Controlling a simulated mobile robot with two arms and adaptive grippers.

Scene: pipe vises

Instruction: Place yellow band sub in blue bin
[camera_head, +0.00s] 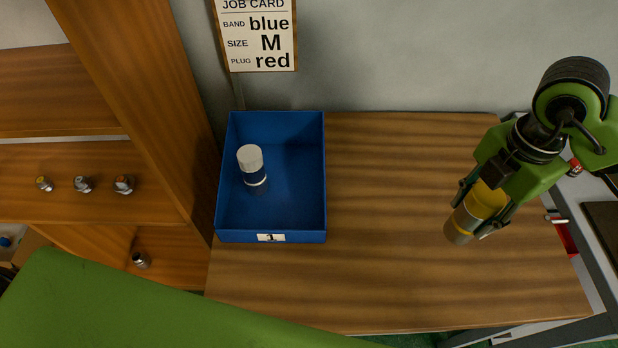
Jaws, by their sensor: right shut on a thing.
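The yellow band sub (461,225) is a metal cylinder with a yellow upper part and a thin yellow band. My right gripper (482,208) is shut on it and holds it tilted at the right side of the wooden bench; its height above the top is hard to tell. The blue bin (225,190) is an open box on the left part of the bench, with a white label marked 1 on its front. A white-capped dark cylinder with a pale band (251,160) stands inside it. My left gripper is out of view.
The wooden bench top (390,270) is clear between the bin and my right gripper. A wooden shelf (70,205) on the left holds several small metal fittings. A job card (257,38) reading band blue, size M, plug red hangs on the wall.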

